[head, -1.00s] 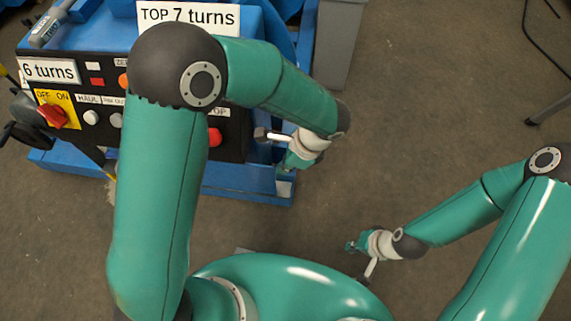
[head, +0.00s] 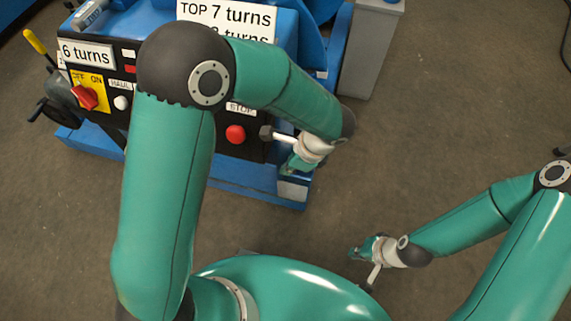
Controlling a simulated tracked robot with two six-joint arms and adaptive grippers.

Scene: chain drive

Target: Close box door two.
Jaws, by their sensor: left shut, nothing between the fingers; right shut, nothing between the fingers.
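I cannot make out a box door marked two in the head view. A blue machine (head: 285,190) with a black control panel stands at the upper left, partly hidden behind my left arm. My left gripper (head: 289,167) is at the right end of the panel, beside the red STOP button (head: 235,134). It is small in view, shut and empty; I cannot tell whether it touches the machine. My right gripper (head: 357,253) is shut and empty, low over the open floor and apart from the machine.
A grey box-shaped cabinet (head: 371,50) stands right of the machine. The panel has a red OFF/ON switch (head: 84,97) and a white HAUL button (head: 121,103). A yellow-handled lever (head: 36,42) is at the far left. The brown floor (head: 460,120) at the right is clear.

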